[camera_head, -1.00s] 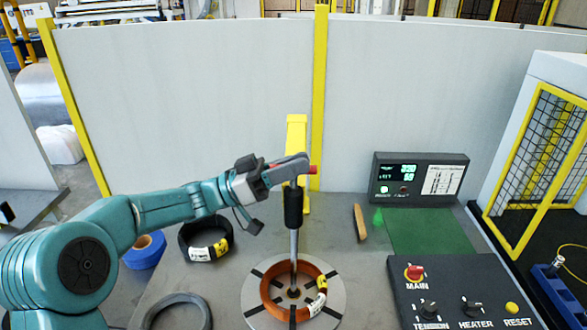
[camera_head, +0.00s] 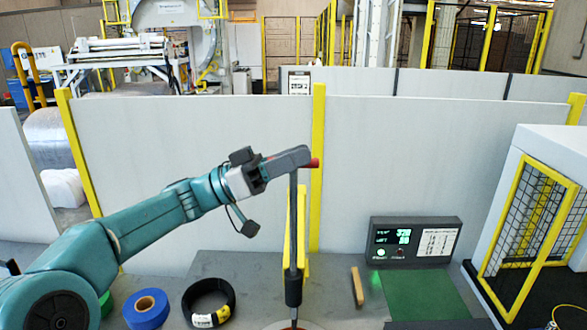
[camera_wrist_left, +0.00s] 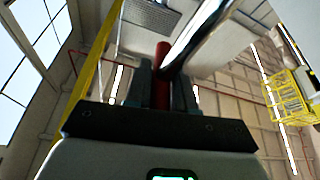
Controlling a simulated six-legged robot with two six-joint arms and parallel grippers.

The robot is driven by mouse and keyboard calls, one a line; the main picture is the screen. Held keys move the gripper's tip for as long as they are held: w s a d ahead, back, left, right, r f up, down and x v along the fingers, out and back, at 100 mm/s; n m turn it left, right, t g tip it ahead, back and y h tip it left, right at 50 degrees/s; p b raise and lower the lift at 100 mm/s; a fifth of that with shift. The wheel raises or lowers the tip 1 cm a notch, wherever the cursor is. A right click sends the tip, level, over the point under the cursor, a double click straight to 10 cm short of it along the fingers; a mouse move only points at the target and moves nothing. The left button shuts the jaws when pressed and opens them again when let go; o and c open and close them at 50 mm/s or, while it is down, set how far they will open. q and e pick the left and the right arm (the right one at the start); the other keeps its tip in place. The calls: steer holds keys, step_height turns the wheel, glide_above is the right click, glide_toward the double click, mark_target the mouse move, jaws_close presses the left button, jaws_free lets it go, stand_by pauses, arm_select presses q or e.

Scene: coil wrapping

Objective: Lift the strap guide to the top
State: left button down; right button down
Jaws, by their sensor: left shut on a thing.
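My left gripper (camera_head: 264,170) is at the left side of the head, shut on the guide's red handle. In the left wrist view the red handle (camera_wrist_left: 162,75) stands between the two fingers of my left gripper (camera_wrist_left: 163,85). The foot of the rod is cut off at the bottom edge. My right gripper is out of view.
A yellow post (camera_head: 302,230) stands behind the rod. A black coil (camera_head: 209,302) and a blue roll (camera_head: 146,308) lie on the table at left. A display box (camera_head: 415,243), wooden piece (camera_head: 357,287) and green mat (camera_head: 425,296) are at right. Grey panels (camera_head: 200,180) close the back.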

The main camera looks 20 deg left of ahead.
arm_select(q)
steer(key=shift+a+r, duration=0.1)
steer(key=shift+r, duration=0.35)
steer(key=c, duration=1.1)
jaws_free()
steer(key=shift+o, duration=0.2)
steer(key=shift+f, duration=0.1)
steer(key=shift+a+f, duration=0.1)
steer(key=shift+f, duration=0.1)
steer(key=b+v, duration=0.5)
steer(key=v, duration=1.1)
steer(key=shift+r, duration=0.15)
steer(key=shift+s, duration=0.15)
